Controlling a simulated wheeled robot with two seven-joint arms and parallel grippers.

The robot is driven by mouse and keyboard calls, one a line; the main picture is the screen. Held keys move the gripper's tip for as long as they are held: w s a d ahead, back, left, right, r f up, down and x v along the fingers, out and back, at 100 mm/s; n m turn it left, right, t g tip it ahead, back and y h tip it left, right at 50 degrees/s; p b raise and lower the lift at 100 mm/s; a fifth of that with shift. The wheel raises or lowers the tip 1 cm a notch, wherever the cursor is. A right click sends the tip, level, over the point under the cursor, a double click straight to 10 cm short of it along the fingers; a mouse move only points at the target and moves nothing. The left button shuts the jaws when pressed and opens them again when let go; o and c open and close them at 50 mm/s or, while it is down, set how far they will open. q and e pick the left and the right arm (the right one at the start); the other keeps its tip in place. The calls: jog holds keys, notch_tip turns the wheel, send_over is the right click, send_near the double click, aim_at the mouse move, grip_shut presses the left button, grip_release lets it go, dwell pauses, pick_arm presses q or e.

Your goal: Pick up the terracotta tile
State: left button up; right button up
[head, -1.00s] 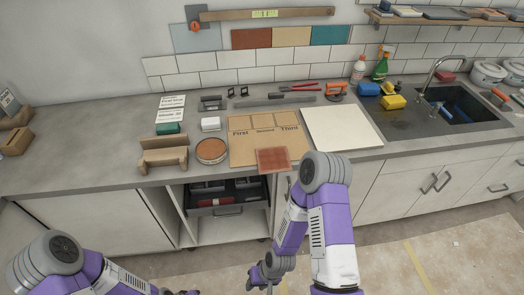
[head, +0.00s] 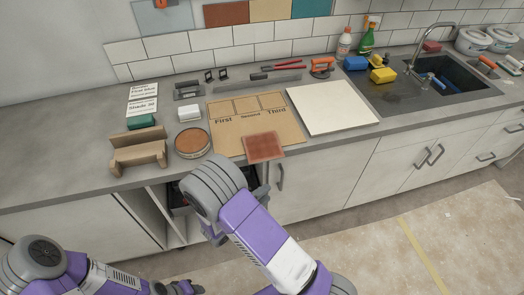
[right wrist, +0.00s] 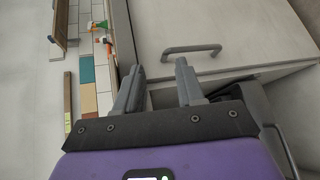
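The terracotta tile (head: 263,147) is a square reddish-brown slab at the front of the counter. It overlaps the near edge of a brown board (head: 231,144) marked First, Second and Third. My right gripper (head: 214,237) is low in front of the cabinets, below and left of the tile, and partly hidden by my own arm. In the right wrist view the right gripper (right wrist: 159,76) has its two fingers apart with nothing between them. The tile does not show there. My left gripper (head: 180,288) is at the bottom edge; its fingers are unclear.
A round brown-topped item (head: 192,142) and a wooden holder (head: 138,155) stand left of the board. A pale slab (head: 331,107) lies to its right. A cabinet handle (right wrist: 191,50) and a dark open drawer (right wrist: 262,108) are near the right gripper.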

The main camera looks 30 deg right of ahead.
aim_at(263, 146)
jog(key=w+a+r+t+h, duration=0.1)
jog(key=w+a+r+t, duration=0.2)
jog(key=w+r+t, duration=0.25)
jog(key=s+x, duration=0.1)
jog(key=x, duration=0.6)
jog(key=shift+d+g+b, duration=0.35)
jog(key=shift+b, duration=0.05)
jog(key=shift+w, duration=0.1)
jog(key=shift+f, duration=0.1)
grip_shut()
